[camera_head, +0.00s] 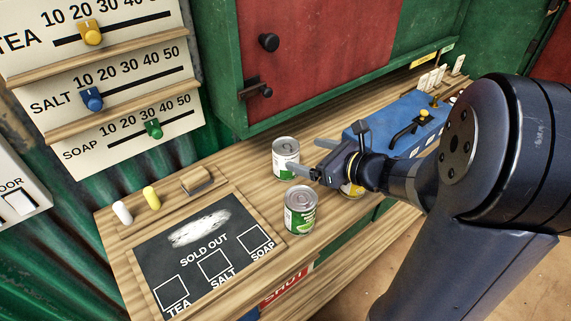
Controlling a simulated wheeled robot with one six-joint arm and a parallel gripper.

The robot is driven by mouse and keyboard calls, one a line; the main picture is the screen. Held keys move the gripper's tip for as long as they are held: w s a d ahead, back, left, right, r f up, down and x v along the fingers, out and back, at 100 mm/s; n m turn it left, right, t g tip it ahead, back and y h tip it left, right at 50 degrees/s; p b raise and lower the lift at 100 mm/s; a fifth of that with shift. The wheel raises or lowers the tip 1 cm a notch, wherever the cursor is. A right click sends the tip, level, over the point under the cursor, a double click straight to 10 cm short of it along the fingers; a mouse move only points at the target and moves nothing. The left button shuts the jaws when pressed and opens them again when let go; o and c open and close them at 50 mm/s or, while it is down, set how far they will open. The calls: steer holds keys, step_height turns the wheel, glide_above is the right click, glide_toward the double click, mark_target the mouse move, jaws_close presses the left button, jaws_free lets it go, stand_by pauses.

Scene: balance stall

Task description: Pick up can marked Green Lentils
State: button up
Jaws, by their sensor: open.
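A can with a green and white label (300,213) stands upright on the wooden counter, to the right of the chalkboard. A second can with a white and green label (286,160) stands upright behind it. The lettering on both is too small to read, so I cannot tell which is marked Green Lentils. A third can with some yellow (351,190) is mostly hidden behind my gripper. My gripper (319,159) is open, its fingers pointing left toward the second can. I see nothing between the fingers.
The chalkboard (163,262) reading SOLD OUT lies on the counter's left part, with chalk pieces (122,212) and an eraser (197,181) behind it. A blue box-like device (385,122) stands on the right. A green and red cabinet (310,50) overhangs the counter's back.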

mark_target(281, 147)
steer(key=x, duration=0.9)
steer(key=shift+w+a+f, duration=0.15)
steer(key=shift+w+a, duration=0.1)
steer(key=shift+c, duration=0.4)
steer(key=c, duration=1.2)
